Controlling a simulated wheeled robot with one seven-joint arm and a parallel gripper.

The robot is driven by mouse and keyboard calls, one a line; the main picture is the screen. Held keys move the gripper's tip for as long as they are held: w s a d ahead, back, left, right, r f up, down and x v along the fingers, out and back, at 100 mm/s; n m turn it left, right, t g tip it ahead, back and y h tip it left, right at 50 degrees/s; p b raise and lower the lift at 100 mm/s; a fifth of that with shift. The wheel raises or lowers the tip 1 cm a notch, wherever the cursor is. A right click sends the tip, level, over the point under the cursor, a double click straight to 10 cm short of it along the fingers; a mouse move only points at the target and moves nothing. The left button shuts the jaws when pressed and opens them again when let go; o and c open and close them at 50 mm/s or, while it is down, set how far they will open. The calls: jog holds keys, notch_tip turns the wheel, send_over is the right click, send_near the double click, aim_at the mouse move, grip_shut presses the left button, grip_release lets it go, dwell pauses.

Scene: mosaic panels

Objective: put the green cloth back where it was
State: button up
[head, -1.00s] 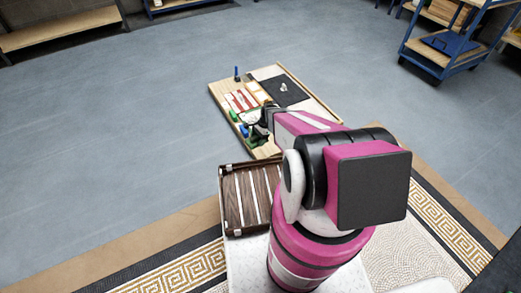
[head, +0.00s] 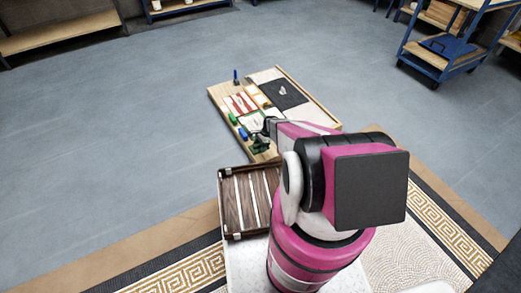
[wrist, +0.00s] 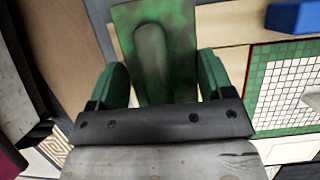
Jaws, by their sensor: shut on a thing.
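My gripper (head: 264,138) is shut on a green piece (wrist: 182,45), which also shows in the head view (head: 260,148). In the wrist view it looks like a flat, worn green slab with a raised grey-green ridge, more like a stiff float than a cloth. The ridge lies between my two fingers (wrist: 162,75). The piece is over the near left end of the wooden work board (head: 217,96); I cannot tell whether it touches. A second, smaller green thing (head: 233,118) lies on the board's left edge.
Blue things stand by the board's left edge (head: 243,134) and far corner (head: 236,76). A green-bordered mosaic panel (wrist: 285,90) is right of the held piece. A dark panel (head: 283,93) is beyond. A slatted brown tray (head: 230,203) is nearer me.

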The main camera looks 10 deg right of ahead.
jog(key=shift+w+d+f, duration=0.25)
jog(key=shift+w+f, duration=0.3)
jog(key=shift+w, duration=0.25)
jog(key=shift+f, duration=1.9)
jog(key=o, duration=0.8)
jog(key=shift+f, duration=0.15)
jog(key=shift+s, duration=0.1)
